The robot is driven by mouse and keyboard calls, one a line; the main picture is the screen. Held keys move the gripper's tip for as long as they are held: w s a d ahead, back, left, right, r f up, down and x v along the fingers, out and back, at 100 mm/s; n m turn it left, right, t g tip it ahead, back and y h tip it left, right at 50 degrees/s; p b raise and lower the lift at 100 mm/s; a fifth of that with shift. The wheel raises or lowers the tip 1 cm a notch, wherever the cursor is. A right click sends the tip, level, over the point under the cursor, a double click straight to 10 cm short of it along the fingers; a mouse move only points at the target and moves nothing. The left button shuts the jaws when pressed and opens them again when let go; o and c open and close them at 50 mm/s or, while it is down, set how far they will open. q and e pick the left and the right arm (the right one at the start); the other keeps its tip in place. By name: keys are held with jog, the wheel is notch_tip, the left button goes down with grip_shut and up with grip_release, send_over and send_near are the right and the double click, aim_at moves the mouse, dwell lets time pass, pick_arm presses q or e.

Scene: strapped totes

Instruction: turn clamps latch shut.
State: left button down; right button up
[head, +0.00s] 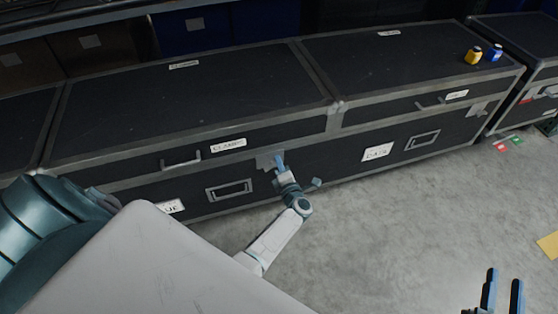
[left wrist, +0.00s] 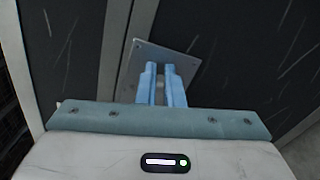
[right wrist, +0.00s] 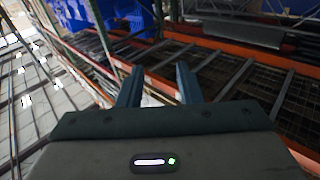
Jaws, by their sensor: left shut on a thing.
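A long black case (head: 135,155) with grey edges stands on the left, with a small lettered label (head: 228,145) on its front that is hard to read. A grey metal latch plate (head: 264,161) is at its right front end; it also shows in the left wrist view (left wrist: 184,61). My left gripper (head: 279,161) is at this latch, its blue fingers closed together on the latch's turning piece, which they mostly hide. The fingers also show in the left wrist view (left wrist: 160,82). My right gripper (head: 502,290) is open and empty, away from the cases, at the lower right.
A second black case (head: 405,125) adjoins on the right, with another latch (head: 478,108). Yellow (head: 474,55) and blue (head: 495,53) small items stand on its lid. A further case (head: 520,40) is at far right.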

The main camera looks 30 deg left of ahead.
pick_arm(q)
jog(key=shift+f+m+p, duration=0.15)
jog(key=shift+m+p, duration=0.2)
jog(key=shift+m, duration=0.75)
jog(key=shift+f+m, duration=0.15)
jog(key=shift+m, duration=0.15)
pick_arm(e)
notch_tip(320, 180, down, 6)
jog(key=s+g, duration=0.2)
jog(key=g, duration=0.2)
jog(key=shift+s+a+f, duration=0.25)
jog(key=shift+s+a, duration=0.05)
pick_arm(q)
jog(key=shift+w, duration=0.1)
jog(key=c, duration=1.6)
grip_release()
jog(key=shift+o, duration=0.2)
